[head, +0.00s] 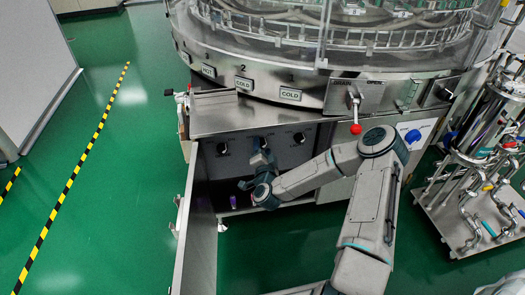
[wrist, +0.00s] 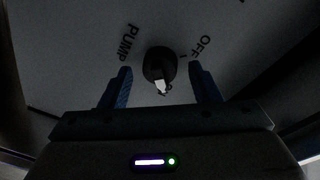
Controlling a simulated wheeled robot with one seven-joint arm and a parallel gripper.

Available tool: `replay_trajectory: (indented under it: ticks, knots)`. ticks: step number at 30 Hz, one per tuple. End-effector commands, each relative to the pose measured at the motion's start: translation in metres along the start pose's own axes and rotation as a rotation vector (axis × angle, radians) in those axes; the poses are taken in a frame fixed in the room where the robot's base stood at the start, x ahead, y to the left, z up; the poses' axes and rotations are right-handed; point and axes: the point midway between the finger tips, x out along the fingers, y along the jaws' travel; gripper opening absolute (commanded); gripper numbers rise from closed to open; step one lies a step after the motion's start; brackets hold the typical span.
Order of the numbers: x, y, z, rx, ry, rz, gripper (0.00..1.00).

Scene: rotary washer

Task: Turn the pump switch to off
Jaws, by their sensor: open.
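The pump switch (wrist: 160,64) is a round black knob on a grey panel in the wrist view. "PUMP" is printed to its left and "OFF" to its right, with a short tick mark near "OFF". A pale piece (wrist: 162,87) shows at the knob's lower edge. My gripper (wrist: 160,68) is open, with one blue finger on each side of the knob. In the head view, my gripper (head: 262,158) is at the recessed panel, partly hiding the middle knob.
Other dark knobs (head: 222,149) (head: 299,138) sit left and right on the same panel. An open cabinet door (head: 197,235) stands at the left of the recess. A steel ledge (head: 235,112) and a red-tipped lever (head: 355,115) are above. A pipe cart (head: 470,190) stands right.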

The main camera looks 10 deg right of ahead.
Motion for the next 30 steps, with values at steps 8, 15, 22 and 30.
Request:
replay_trajectory:
  ticks: [8,15,22,30]
  knots:
    - [0.0055,-0.0004,-0.0002,0.0,-0.001,0.0,0.56]
    - [0.0052,-0.0004,-0.0002,0.0,-0.001,0.0,0.15]
    - [0.005,-0.0003,0.0,-0.007,0.0,0.0,0.12]
    - [0.0051,-0.0013,0.0003,-0.097,0.005,-0.011,0.12]
